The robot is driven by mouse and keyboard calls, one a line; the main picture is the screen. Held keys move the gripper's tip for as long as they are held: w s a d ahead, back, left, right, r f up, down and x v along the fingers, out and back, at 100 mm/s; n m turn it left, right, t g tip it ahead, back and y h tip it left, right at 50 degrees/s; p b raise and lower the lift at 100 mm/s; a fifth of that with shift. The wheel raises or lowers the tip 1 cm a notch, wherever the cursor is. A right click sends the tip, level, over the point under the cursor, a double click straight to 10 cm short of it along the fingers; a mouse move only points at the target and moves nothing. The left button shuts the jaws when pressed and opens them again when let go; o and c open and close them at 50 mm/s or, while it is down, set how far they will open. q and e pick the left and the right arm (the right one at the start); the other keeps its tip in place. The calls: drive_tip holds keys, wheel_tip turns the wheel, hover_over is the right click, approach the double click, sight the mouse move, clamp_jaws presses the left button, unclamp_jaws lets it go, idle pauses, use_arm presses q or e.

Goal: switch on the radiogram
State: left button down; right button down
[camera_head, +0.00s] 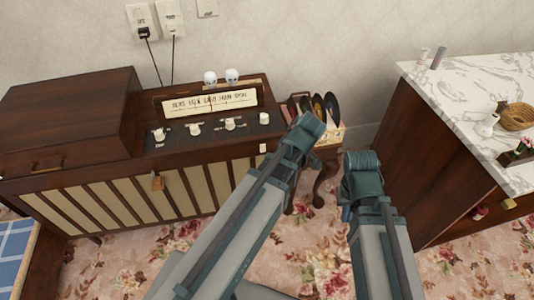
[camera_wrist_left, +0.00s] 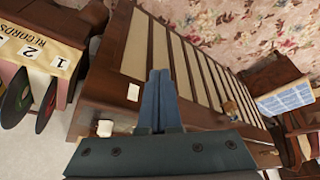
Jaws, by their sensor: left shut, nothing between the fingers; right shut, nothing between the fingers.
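The radiogram (camera_head: 130,165) is a dark wooden cabinet with a cream slatted front against the wall. Its panel has a lit-looking cream dial (camera_head: 210,102) and a row of white knobs, the rightmost knob (camera_head: 264,118) near my left arm. A small white piece (camera_head: 263,148) sits on the front below that knob. In the left wrist view, my left gripper (camera_wrist_left: 160,73) is shut and empty over the radiogram's front, beside the white piece (camera_wrist_left: 133,91) and a white knob (camera_wrist_left: 104,128). Contact cannot be told. My right gripper (camera_head: 345,214), shut and largely hidden, is low between radiogram and marble-topped cabinet.
A record stand (camera_head: 326,135) is close to my left arm, right of the radiogram. A marble-topped cabinet (camera_head: 465,100) carries small items at the right. Plugs and cords (camera_head: 146,34) hang on the wall. Flowered carpet (camera_head: 130,262) lies in front.

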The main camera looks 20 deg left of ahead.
sight(263, 148)
use_arm(q)
drive_tip(key=shift+w+a+f+n+t+y+b, duration=0.15)
drive_tip(key=shift+w+a+f+n+y+b, duration=0.25)
drive_tip(key=shift+w+a+f+n+b, duration=0.8)
drive_tip(key=shift+w+a+f+n+t+y+b, duration=0.1)
drive_tip(key=shift+w+a+f+n+y+b, duration=0.3)
drive_tip(key=shift+w+a+f+n+b, duration=0.85)
drive_tip(key=shift+w+a+f+n+t+y+b, duration=0.15)
drive_tip(key=shift+w+a+f+n+y+b, duration=0.45)
drive_tip(key=shift+w+a+n+b, duration=1)
drive_tip(key=shift+s+d+f+n+b, duration=0.2)
drive_tip(key=shift+d+n+b, duration=0.1)
drive_tip(key=shift+d, duration=0.15)
